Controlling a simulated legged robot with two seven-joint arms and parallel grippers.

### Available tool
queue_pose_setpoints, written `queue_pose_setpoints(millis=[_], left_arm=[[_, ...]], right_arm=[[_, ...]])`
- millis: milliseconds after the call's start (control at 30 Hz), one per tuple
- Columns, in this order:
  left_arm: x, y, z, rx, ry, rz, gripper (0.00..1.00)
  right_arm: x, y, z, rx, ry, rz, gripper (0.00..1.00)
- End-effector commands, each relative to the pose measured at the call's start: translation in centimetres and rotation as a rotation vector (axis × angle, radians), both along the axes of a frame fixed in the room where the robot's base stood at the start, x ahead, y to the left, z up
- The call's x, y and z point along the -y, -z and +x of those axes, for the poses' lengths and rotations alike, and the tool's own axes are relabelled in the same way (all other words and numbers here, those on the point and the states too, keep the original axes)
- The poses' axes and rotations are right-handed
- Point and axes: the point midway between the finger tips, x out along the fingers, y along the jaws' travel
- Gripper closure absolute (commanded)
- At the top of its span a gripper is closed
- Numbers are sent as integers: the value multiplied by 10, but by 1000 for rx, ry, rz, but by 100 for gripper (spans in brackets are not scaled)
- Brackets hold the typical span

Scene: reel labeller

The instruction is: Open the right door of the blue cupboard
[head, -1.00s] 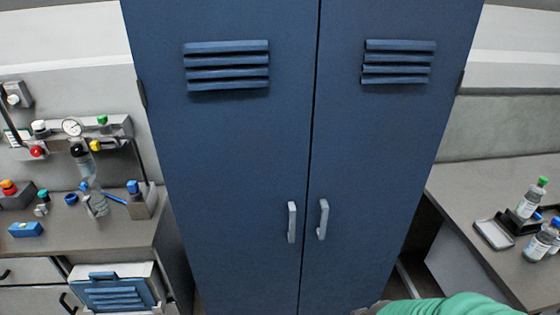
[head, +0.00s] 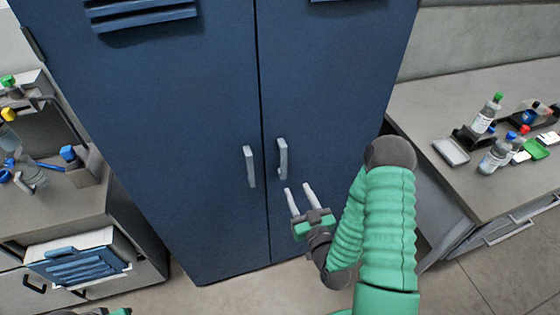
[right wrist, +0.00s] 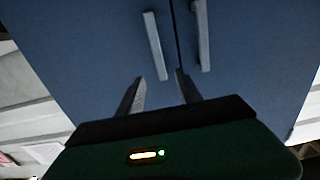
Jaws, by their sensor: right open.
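The blue cupboard (head: 190,130) stands shut, with a narrow seam between its left door and its right door (head: 335,85). The right door's grey upright handle (head: 282,158) is just right of the seam; it also shows in the right wrist view (right wrist: 202,36). My right gripper (head: 297,188) is open and empty. In the head view its fingertips appear just below and right of that handle, apart from it. In the right wrist view both handles lie beyond the fingertips (right wrist: 160,78). A dark and green sliver of my left arm shows at the bottom left edge; its fingers are hidden.
The left door's handle (head: 250,166) is close beside the seam. A grey counter (head: 440,110) with bottles (head: 487,113) stands right of the cupboard. Floor (head: 225,292) shows before the cupboard.

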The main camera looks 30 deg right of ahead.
Motion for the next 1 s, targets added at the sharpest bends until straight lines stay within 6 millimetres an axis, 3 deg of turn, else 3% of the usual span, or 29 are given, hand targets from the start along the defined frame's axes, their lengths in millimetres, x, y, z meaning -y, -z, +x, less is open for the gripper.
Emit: queue_pose_setpoints(millis=[33,133,200,500,700,933,1000], left_arm=[[0,18,0,0,0,0,64],[0,41,0,0,0,0,64],[0,17,-1,-2,0,0,64],[0,2,0,0,1,0,64],[0,0,0,0,0,0,64],[0,0,0,0,0,0,64],[0,0,0,0,0,0,64]], right_arm=[[1,6,10,11,-4,-6,58],[12,8,36,14,4,-3,58],[16,-4,54,6,4,3,58],[32,-2,123,4,4,4,58],[35,-1,141,3,2,3,58],[36,0,141,2,2,4,58],[36,1,141,2,2,4,67]])
